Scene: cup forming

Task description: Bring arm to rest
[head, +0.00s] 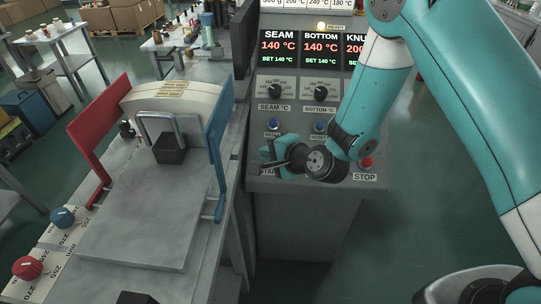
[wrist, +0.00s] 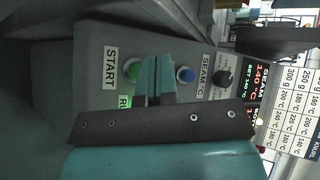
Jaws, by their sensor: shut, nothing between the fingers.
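My gripper (head: 270,158) is at the front of the grey control panel (head: 290,95), low on its left side, by the START label. Its teal fingers are shut and empty. In the wrist view my gripper (wrist: 157,62) covers part of the green START button (wrist: 133,70); I cannot tell whether it touches it. A green lit sign beginning "RU" (wrist: 125,101) shows beside it. My arm reaches in from the upper right, bent at the elbow, in front of the panel.
The panel's displays (head: 320,46) read 140 °C for SEAM and BOTTOM. A red STOP button (head: 366,163) sits right of my wrist. A machine with a red arm (head: 88,140) and a blue arm (head: 215,140) stands left on a grey bench (head: 140,225). Open floor lies right.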

